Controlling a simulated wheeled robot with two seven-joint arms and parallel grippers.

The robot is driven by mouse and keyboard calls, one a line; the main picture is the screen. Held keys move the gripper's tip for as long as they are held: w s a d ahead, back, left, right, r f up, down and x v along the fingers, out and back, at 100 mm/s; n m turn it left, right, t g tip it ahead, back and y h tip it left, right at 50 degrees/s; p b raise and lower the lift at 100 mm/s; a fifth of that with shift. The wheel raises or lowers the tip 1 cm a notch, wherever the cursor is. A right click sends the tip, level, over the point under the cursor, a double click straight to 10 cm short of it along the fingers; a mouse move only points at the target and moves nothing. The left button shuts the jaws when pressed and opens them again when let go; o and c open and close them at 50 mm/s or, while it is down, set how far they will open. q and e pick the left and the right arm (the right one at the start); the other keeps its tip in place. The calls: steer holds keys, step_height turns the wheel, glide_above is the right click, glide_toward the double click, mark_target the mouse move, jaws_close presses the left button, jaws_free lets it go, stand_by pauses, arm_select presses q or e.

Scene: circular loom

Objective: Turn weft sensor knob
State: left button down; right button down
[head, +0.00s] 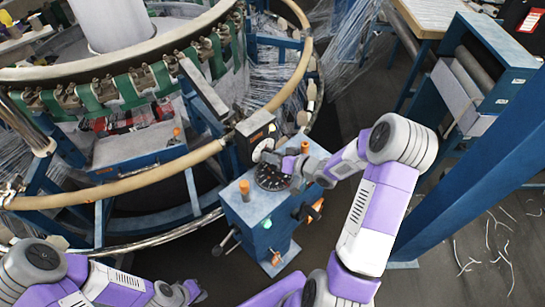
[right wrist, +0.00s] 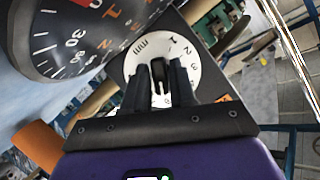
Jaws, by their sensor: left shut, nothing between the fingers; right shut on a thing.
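The weft sensor knob (right wrist: 158,70) is a black grip on a round white dial plate (right wrist: 186,55) with numbers and a MIN mark, in the right wrist view. My right gripper (right wrist: 161,86) is shut on the knob, one dark finger on each side. In the head view, my right gripper (head: 273,158) is at the top of the blue control box (head: 246,210), beside the black sensor housing (head: 257,128); the knob cannot be made out there. My left gripper (head: 196,292) is shut and empty at the bottom left, away from the box.
A large black dial gauge (head: 270,180) lies on the box just below my right gripper; it also shows in the right wrist view (right wrist: 65,38). An orange-topped lever (head: 244,188) stands beside it. The loom's ring rail (head: 120,188) curves at the left. A blue post (head: 470,165) stands at the right.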

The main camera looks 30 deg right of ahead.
stand_by(0.4)
steer(key=c, duration=1.1)
jaws_free()
steer(key=shift+w, duration=0.1)
steer(key=p+v, duration=0.1)
steer(key=v, duration=0.6)
steer(key=shift+s+d+r, duration=0.1)
steer(key=shift+s, duration=0.2)
